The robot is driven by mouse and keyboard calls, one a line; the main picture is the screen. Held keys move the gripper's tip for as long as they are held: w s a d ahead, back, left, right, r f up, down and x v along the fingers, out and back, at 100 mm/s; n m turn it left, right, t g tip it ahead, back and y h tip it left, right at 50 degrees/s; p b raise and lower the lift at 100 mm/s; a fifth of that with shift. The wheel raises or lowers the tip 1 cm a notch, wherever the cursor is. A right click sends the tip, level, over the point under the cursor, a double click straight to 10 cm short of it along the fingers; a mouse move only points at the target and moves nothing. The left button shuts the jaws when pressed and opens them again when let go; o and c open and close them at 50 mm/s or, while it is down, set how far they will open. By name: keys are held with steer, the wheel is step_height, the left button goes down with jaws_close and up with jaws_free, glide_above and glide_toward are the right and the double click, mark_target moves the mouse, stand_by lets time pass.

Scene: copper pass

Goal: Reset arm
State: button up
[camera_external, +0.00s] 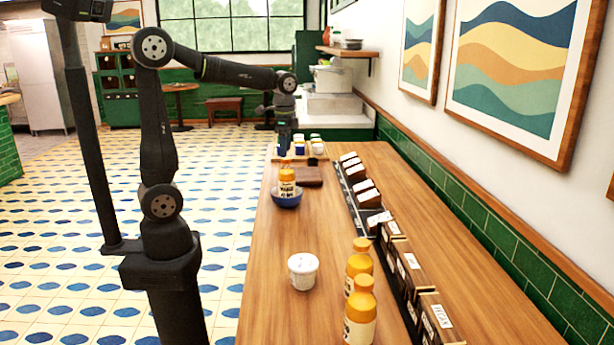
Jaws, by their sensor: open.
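My gripper (285,138) is at the end of my arm, over the far part of the wooden counter (275,270). It points down near a tray (277,156) of small jars. Its fingers are dark and small in the view, and no object shows between them. Below and nearer the camera, an orange-capped bottle (287,182) stands in a blue bowl (286,199). The gripper appears apart from the bottle.
A white tub (303,271) and yellow bottles (360,315) stand on the near counter. A dark brown block (308,177) lies by the bowl. A row of labelled boxes (408,267) runs along the right. The counter between bowl and tub is clear.

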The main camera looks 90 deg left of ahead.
steer(key=d+r, duration=0.6)
steer(key=d, duration=0.4)
steer(key=d+f+m, duration=0.1)
steer(key=d+m, duration=1)
steer(key=d, duration=2)
steer(key=shift+s+d, duration=0.15)
steer(key=shift+s, duration=0.3)
